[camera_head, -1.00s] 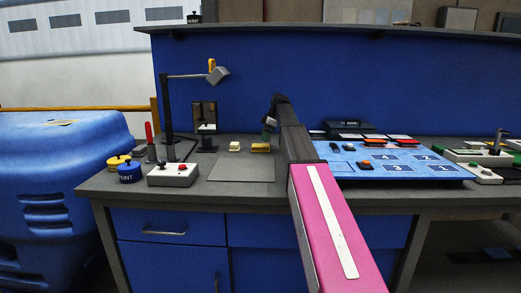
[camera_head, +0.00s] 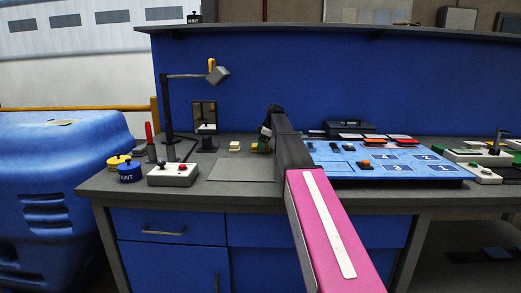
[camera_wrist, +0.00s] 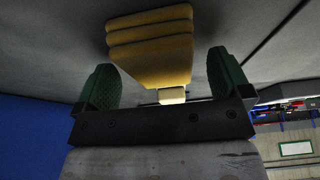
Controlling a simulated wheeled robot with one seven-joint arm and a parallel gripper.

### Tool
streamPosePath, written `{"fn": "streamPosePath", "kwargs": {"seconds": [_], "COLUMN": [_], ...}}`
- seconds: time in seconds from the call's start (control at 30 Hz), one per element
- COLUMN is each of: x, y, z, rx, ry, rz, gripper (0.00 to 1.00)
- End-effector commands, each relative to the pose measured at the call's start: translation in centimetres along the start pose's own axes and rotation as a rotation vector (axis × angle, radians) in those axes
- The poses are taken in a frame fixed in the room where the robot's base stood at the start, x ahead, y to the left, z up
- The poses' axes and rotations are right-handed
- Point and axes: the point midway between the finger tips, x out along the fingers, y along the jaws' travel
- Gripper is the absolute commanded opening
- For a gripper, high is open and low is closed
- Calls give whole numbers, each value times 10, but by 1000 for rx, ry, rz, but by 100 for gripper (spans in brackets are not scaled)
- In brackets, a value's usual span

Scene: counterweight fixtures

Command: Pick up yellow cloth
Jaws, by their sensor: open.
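The yellow cloth (camera_wrist: 150,45) is folded in layers and lies on the grey worktop, seen in the wrist view between my two green finger pads. My gripper (camera_wrist: 161,70) is open, with one pad on each side of the cloth and a visible gap to each. In the head view my gripper (camera_head: 264,141) is low over the worktop and hides most of the cloth; only a small yellow edge (camera_head: 254,146) shows at its left.
A small pale yellow block (camera_head: 234,146) sits left of the cloth. A grey mat (camera_head: 240,170) lies in front. A control box (camera_head: 173,175), lamp (camera_head: 168,110) and paint pots (camera_head: 130,172) stand left. A blue numbered board (camera_head: 390,165) lies right.

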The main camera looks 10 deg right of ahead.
Motion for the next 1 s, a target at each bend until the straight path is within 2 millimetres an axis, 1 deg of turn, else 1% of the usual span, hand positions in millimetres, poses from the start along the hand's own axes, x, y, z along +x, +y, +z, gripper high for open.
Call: {"fn": "streamPosePath", "kwargs": {"seconds": [0.53, 0.57, 0.6, 0.7, 0.77, 0.8, 1.0], "x": [3, 3, 3, 3, 3, 3, 3], "y": [0, 0, 0, 0, 0, 0, 0], "z": [1, 1, 1, 1, 1, 1, 1], "rx": [0, 0, 0, 0, 0, 0, 0], "ry": [0, 0, 0, 0, 0, 0, 0], "rz": [0, 0, 0, 0, 0, 0, 0], "gripper": [96, 86, 73, 42, 42, 38, 38]}}
